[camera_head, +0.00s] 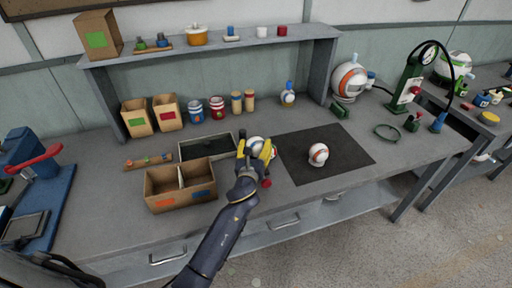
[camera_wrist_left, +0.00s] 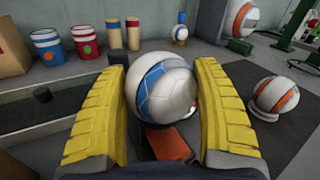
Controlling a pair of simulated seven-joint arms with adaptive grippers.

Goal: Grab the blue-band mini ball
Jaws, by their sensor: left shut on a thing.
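The blue-band mini ball (camera_wrist_left: 160,88) is white with a blue stripe and sits between the two yellow fingers of my left gripper (camera_head: 257,149). It also shows in the head view (camera_head: 256,144), partly covered by the fingers. The left gripper is shut on the ball, one finger at each side. I cannot tell whether the ball is clear of the table. An orange-band mini ball (camera_head: 318,154) rests apart on the dark mat (camera_head: 345,142), to the right; the wrist view shows it too (camera_wrist_left: 275,96). My right gripper is not in view.
A two-part cardboard box (camera_head: 181,188) and a dark shallow tray (camera_head: 207,147) stand left of the gripper. The mat's right part is clear.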

